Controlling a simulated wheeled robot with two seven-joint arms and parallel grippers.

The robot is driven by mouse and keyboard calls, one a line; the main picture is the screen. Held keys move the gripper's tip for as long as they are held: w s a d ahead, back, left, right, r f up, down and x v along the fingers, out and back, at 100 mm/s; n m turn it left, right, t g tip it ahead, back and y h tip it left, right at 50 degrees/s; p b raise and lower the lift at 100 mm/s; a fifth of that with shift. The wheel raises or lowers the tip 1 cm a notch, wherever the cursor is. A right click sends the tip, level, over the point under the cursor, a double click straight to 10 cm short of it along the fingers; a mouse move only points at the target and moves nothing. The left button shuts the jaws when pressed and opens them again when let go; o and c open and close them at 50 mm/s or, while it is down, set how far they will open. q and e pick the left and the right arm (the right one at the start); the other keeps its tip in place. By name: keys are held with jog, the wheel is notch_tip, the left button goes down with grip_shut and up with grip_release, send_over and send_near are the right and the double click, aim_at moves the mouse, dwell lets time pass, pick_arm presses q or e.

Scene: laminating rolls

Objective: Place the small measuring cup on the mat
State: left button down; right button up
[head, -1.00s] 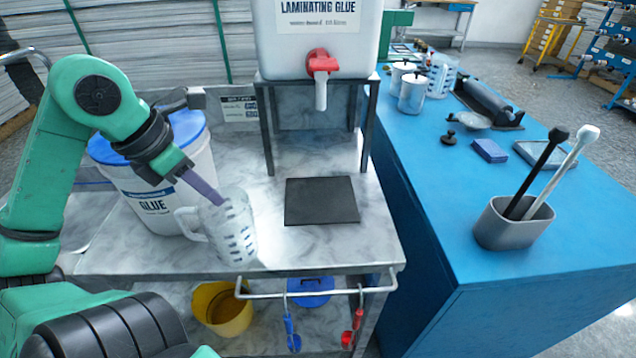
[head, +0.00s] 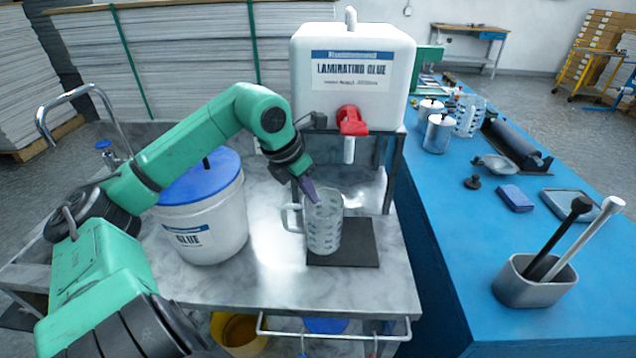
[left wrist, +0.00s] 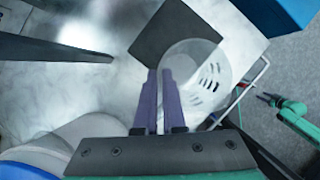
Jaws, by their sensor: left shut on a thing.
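The clear measuring cup (head: 325,232) with dark markings is upright under the glue tap. My left gripper (head: 311,196) is shut on its upper rim or wall, with the handle on the left. In the left wrist view the purple fingers (left wrist: 164,100) are close together at the cup (left wrist: 203,68). The dark square mat (head: 362,246) lies on the marble top, and the cup stands in front of its left part. I cannot tell if its base touches the mat. The mat also shows in the left wrist view (left wrist: 165,32). A green arm's dark gripper (left wrist: 270,99), probably my right, is small there.
The white glue tank (head: 350,100) with its red tap (head: 352,122) is above the mat on a metal stand. A blue-lidded glue bucket (head: 205,235) is left. The blue table (head: 440,205) holds another clear measuring cup (head: 469,116), metal canisters and a tool holder (head: 535,283).

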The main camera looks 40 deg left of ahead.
pick_arm(q)
jog(key=p+x, duration=0.1)
jog(key=x, duration=0.1)
jog(key=p+x, duration=0.1)
jog(key=x, duration=0.1)
jog(key=shift+w+f, duration=0.2)
jog(key=shift+w, duration=0.2)
jog(key=c, duration=1)
grip_release()
pick_arm(e)
jog(key=r, duration=0.3)
jog(key=shift+s+d+r, duration=0.25)
jog(key=shift+s, duration=0.05)
pick_arm(q)
jog(key=shift+p, duration=0.3)
jog(key=d+b+v, duration=0.1)
jog(key=v, duration=1.1)
jog(key=shift+a+r+b, duration=0.2)
jog(key=shift+a+b, duration=0.15)
jog(key=shift+a, duration=0.05)
pick_arm(e)
jog(key=shift+f, duration=0.8)
jog(key=shift+a, duration=0.15)
